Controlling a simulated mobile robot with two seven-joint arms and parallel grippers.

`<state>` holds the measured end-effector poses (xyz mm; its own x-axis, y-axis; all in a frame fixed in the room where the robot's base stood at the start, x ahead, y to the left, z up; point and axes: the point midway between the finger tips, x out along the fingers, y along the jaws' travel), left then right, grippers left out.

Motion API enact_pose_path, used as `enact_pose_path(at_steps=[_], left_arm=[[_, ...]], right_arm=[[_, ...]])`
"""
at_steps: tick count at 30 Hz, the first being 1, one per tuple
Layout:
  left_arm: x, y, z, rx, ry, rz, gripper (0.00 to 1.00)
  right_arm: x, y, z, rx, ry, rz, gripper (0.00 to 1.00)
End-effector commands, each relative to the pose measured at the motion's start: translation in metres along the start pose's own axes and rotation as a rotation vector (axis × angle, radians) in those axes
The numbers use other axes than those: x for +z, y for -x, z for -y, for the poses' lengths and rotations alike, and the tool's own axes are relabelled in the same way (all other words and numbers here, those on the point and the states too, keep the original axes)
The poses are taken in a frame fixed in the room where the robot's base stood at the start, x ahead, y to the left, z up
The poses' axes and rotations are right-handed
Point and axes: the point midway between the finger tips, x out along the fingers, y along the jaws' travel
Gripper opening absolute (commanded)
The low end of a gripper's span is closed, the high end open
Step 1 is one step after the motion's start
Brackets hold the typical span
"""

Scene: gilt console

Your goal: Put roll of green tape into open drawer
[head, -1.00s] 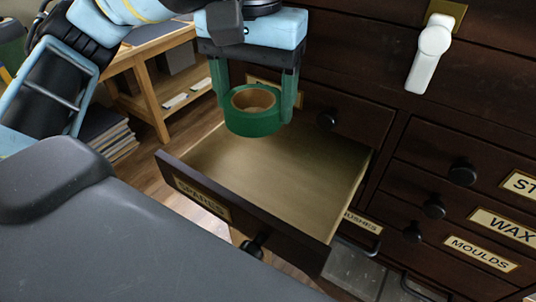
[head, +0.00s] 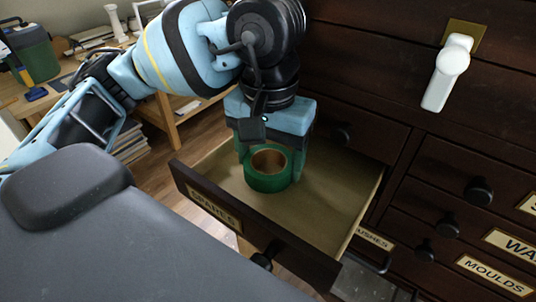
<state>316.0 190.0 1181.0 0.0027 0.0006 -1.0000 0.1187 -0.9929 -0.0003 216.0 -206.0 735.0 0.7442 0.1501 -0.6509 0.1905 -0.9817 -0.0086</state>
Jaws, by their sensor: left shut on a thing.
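The roll of green tape (head: 267,182) has a brown core and sits between the fingers of my left gripper (head: 270,160). The gripper points down and is shut on the roll. The roll is inside the outline of the open drawer (head: 328,215), low over its pale floor; I cannot tell if it touches the floor. The drawer has a dark front with a label reading SPARES, partly legible, and a round knob. My right gripper is not in view.
The dark cabinet (head: 385,70) stands behind and right, with shut, labelled drawers, black knobs and a white handle (head: 448,72). A wooden bench (head: 172,115) with stacked books is at back left. The drawer's right part is empty.

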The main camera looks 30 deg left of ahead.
Motion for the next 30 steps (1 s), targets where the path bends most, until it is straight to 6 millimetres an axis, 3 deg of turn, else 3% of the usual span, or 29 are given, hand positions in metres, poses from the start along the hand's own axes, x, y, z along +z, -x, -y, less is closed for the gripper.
enact_pose_path(at_steps=[10, 11, 15, 24, 30], left_arm=[[-0.001, -0.005, 0.000, 0.000, -0.001, 0.004, 0.46], [0.000, -0.004, 0.000, 0.000, -0.001, 0.003, 0.75], [0.000, -0.004, 0.000, 0.000, -0.001, 0.002, 0.93], [0.000, -0.002, 0.000, 0.000, 0.000, 0.001, 0.93], [-0.001, 0.016, -0.001, 0.002, -0.002, 0.001, 0.93]], right_arm=[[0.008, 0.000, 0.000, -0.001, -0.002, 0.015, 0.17], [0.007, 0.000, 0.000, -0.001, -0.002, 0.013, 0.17], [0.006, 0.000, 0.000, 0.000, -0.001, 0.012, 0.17], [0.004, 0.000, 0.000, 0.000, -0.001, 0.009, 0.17], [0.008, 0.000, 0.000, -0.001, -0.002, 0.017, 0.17]])
